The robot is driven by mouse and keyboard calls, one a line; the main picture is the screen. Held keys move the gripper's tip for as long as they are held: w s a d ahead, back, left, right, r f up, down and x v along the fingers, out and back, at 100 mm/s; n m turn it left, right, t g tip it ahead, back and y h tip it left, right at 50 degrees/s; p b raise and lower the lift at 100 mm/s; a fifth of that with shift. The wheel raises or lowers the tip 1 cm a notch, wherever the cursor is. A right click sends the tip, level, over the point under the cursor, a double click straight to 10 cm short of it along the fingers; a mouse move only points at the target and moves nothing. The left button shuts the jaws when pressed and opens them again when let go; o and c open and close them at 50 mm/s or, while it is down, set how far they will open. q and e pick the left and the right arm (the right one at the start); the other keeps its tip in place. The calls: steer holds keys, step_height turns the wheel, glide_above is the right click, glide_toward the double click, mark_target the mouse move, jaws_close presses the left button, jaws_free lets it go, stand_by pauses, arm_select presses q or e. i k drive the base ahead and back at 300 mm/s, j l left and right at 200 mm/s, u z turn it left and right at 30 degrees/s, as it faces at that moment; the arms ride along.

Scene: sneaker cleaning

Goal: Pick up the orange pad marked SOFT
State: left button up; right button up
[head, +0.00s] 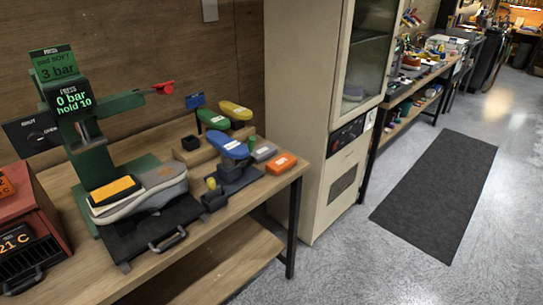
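An orange pad (276,166) with a small white label lies flat near the right end of the wooden workbench. The label is too small to read. A grey pad (262,154) with a label lies just behind and left of it. A yellow-orange block with black sides (116,189) sits on a grey shoe (150,192) under the green press. Neither of my grippers is in view.
The green press (91,165) shows "pad SOFT 3 bar" and "0 bar hold 10". Blue (229,146), green and yellow shoe forms stand left of the pads. A red heater-like box (28,215) is at the left. A beige cabinet (345,165) stands beyond the bench. The floor by the dark mat (437,191) is clear.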

mark_target(276, 167)
steer(key=i+j+z, duration=0.2)
steer(key=i+z, duration=0.2)
steer(key=i+j+z, duration=0.25)
steer(key=z, duration=0.2)
